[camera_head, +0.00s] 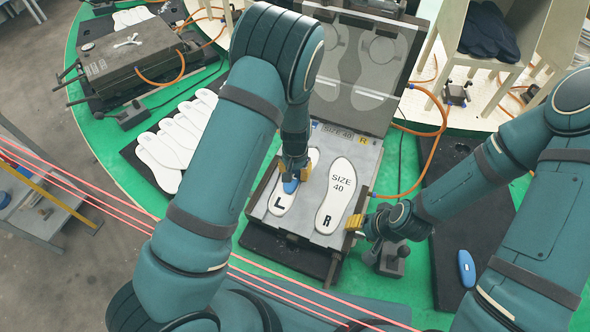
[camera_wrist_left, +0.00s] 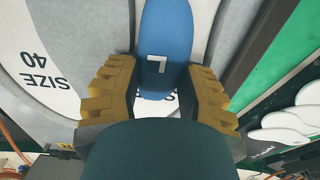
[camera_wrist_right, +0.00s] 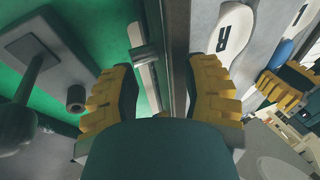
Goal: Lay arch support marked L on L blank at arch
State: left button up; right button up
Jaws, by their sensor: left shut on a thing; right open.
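The blue arch support marked L (camera_head: 291,186) is in my left gripper (camera_head: 295,173), over the middle of the white L blank (camera_head: 281,205). In the left wrist view the support (camera_wrist_left: 165,35) lies between the yellow fingers of my left gripper (camera_wrist_left: 165,90), its white L showing. Whether it touches the blank is not clear. The L blank lies in the left side of the open grey fixture (camera_head: 300,228); my gripper and arm hide part of it. My right gripper (camera_head: 356,223) is open at the fixture's right edge, its fingers either side of a metal edge (camera_wrist_right: 178,60).
The R blank (camera_head: 338,190), printed SIZE 40, lies beside the L blank. The fixture's lid (camera_head: 365,70) stands open behind. Another blue support (camera_head: 466,268) lies on a black mat at right. Several white insoles (camera_head: 160,152) lie at left. A lever clamp (camera_head: 393,258) stands near my right gripper.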

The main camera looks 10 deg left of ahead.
pick_arm(q)
jog(key=shift+s+f, duration=0.1)
jog(key=shift+f, duration=0.15)
jog(key=shift+c, duration=0.5)
jog(key=o, duration=0.9)
jog(key=shift+s+d, duration=0.1)
jog(key=shift+d, duration=0.05)
jog(key=shift+r, duration=0.25)
notch_tip(320, 180, up, 12)
jog(key=shift+f, duration=0.15)
